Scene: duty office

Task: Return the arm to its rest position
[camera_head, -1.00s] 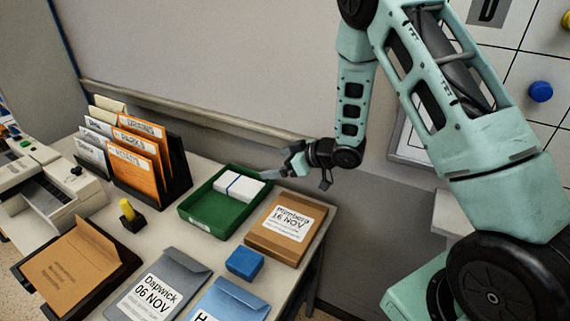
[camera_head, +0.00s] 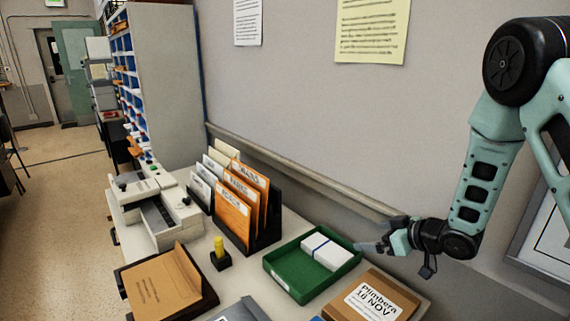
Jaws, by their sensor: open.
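My arm, pale teal with black joints, comes down from the upper right of the head view. My gripper (camera_head: 372,247) is at its lower end, beside the wall ledge. It is open, and I see nothing between its fingers. It is near the back right corner of the green tray (camera_head: 279,277), which holds a white stack with a blue band (camera_head: 325,252). From this angle I cannot tell how high the gripper is above the tray.
Orange folders (camera_head: 238,212) stand in a black rack. A grey-white machine (camera_head: 157,210), a yellow-handled stamp (camera_head: 219,250), a brown envelope (camera_head: 165,285) in a dark tray and a labelled brown parcel (camera_head: 372,301) are on the desk. Open floor (camera_head: 60,215) lies to the left.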

